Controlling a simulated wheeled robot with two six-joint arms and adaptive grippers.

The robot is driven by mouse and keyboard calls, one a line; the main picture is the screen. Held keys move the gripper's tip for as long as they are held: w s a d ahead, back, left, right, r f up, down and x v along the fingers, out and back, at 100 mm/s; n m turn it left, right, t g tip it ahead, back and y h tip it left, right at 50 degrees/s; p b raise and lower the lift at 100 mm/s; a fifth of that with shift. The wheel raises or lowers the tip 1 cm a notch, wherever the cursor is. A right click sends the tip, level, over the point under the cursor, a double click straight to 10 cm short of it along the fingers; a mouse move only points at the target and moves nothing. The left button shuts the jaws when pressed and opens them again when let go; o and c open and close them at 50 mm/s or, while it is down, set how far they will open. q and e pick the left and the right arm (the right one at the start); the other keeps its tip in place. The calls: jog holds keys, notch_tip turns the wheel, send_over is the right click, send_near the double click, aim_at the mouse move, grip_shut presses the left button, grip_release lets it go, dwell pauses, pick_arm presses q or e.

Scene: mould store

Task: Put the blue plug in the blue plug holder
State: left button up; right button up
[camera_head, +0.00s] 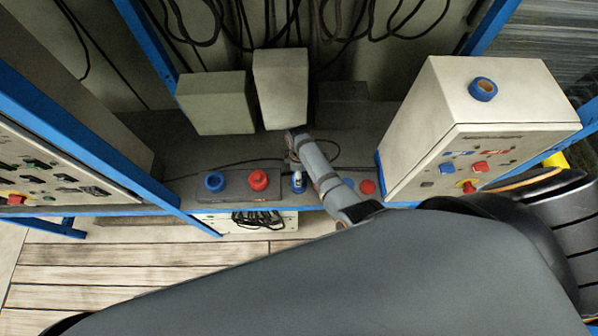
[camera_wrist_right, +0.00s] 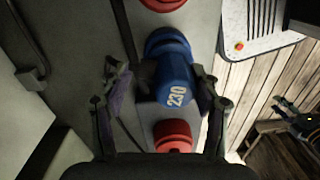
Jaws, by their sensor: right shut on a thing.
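The blue plug (camera_wrist_right: 177,82), marked 230 in white, sits between the fingers of my right gripper (camera_wrist_right: 160,100) in the right wrist view. In the head view the plug (camera_head: 298,184) is at the shelf's front, below my right wrist. A blue ring with a dark opening (camera_head: 215,182), which looks like the blue plug holder, stands on a grey base to the left. A red round piece (camera_head: 258,180) stands between ring and plug. Another blue piece (camera_head: 349,184) is right of the plug, partly hidden by my arm.
A red piece (camera_head: 367,187) stands near the right control cabinet (camera_head: 440,125), which carries a blue ring (camera_head: 482,88). Two grey boxes (camera_head: 215,103) (camera_head: 281,88) stand at the back. Blue frame posts border the shelf. A cable lies behind the pieces.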

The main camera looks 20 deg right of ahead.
jog(key=shift+f, duration=0.2)
jog(key=shift+f+b, duration=0.35)
jog(key=shift+f, duration=0.05)
jog(key=shift+f, duration=0.1)
jog(key=o, duration=1.3)
jog(key=shift+o, duration=0.5)
jog(key=shift+o, duration=0.8)
